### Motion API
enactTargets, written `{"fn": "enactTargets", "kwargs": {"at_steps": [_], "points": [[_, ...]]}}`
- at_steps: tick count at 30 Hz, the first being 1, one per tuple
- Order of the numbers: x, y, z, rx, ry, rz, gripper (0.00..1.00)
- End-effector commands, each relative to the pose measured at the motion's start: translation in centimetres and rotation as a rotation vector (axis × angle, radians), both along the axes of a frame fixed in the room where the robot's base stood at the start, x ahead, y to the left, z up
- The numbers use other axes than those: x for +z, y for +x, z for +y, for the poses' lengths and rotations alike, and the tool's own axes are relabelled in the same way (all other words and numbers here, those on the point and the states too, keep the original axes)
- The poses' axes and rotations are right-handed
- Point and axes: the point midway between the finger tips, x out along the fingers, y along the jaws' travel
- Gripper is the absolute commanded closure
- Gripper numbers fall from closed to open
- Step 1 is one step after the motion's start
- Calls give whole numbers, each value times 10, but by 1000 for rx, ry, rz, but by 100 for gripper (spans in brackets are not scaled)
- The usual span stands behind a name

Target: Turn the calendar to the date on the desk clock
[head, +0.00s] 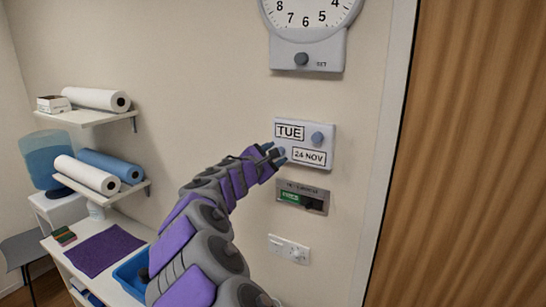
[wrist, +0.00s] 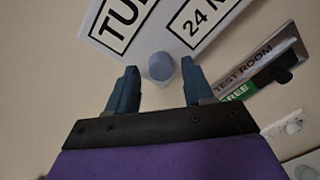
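A white calendar (head: 325,148) is fixed to the wall and reads "TUE" above "24 NOV". One round grey knob (head: 317,138) sits right of "TUE"; another sits left of "24 NOV", partly hidden by my gripper in the head view. My gripper (head: 276,155) is at the calendar's lower left. In the wrist view its two blue fingers are apart, with a round knob (wrist: 161,66) showing between and just beyond the tips. I cannot tell whether they touch it. A round wall clock (head: 306,18) is cut off by the top edge. I see no desk clock.
A "TEST ROOM" slider sign (head: 302,197) is below the calendar, with a wall switch plate (head: 289,249) lower. A wooden door (head: 470,160) is at right. Shelves with rolls (head: 95,98) and a worktop with a blue tray (head: 132,274) are at left.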

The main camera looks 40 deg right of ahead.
Motion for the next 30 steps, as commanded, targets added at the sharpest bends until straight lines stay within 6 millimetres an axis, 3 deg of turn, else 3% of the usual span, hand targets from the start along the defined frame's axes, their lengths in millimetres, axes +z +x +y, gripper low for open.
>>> {"fn": "enactTargets", "kwargs": {"at_steps": [8, 13, 30], "points": [[-2, 0, 0, 0, 2, 2, 45], [-1, -3, 13, 3, 1, 2, 45], [1, -40, 117, 4, 2, 0, 45]]}}
